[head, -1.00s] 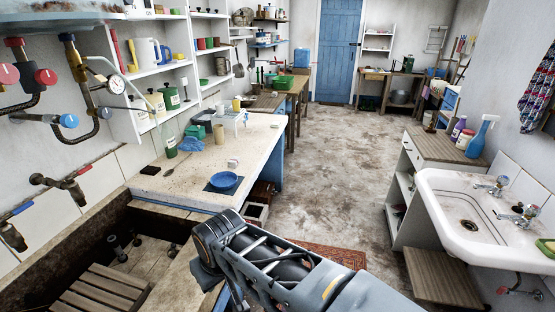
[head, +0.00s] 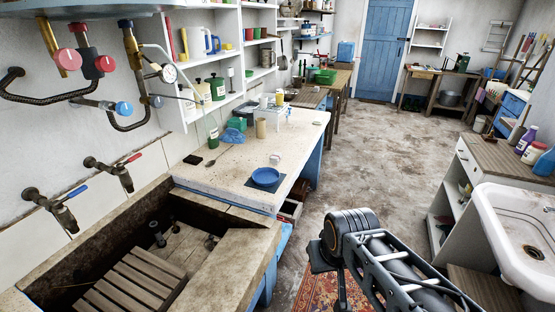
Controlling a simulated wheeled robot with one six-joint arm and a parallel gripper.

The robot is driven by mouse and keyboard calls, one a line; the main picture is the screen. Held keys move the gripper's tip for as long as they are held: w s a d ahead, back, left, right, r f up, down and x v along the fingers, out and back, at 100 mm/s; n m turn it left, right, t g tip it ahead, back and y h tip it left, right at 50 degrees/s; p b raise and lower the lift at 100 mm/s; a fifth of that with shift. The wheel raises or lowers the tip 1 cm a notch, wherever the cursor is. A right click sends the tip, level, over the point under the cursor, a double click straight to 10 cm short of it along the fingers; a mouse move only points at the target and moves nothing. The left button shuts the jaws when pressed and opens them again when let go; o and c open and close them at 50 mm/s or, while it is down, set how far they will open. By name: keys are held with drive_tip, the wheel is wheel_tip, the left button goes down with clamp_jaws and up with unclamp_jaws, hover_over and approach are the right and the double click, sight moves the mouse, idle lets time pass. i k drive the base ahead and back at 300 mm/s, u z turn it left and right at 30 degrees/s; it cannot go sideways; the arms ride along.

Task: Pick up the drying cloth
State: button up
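A crumpled blue cloth (head: 233,135) lies towards the back left of the pale worktop (head: 215,172), by the wall shelves. A blue bowl (head: 265,175) sits on a flat dark blue square, which may be a cloth or mat, near the worktop's front right. I cannot tell which of these is the drying cloth. My arm rises at the lower right, over the floor and apart from the worktop. Its dark joint shows, but my gripper's fingers do not.
A stone trough (head: 245,255) with a wooden slatted rack (head: 128,285) lies at the lower left, below brass taps (head: 55,212). A white basin (head: 520,232) stands at right. The floor (head: 370,150) between is open, with a red patterned rug (head: 318,292) in front.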

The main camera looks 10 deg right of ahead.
sight(276, 157)
drive_tip(key=z, duration=0.45)
drive_tip(key=k, duration=1.1)
drive_tip(key=z, duration=0.75)
drive_tip(key=i, duration=2.65)
drive_tip(key=u, duration=1.15)
drive_tip(key=i, duration=1)
drive_tip(key=u, duration=1.45)
drive_tip(key=i, duration=0.45)
drive_tip(key=u, duration=0.35)
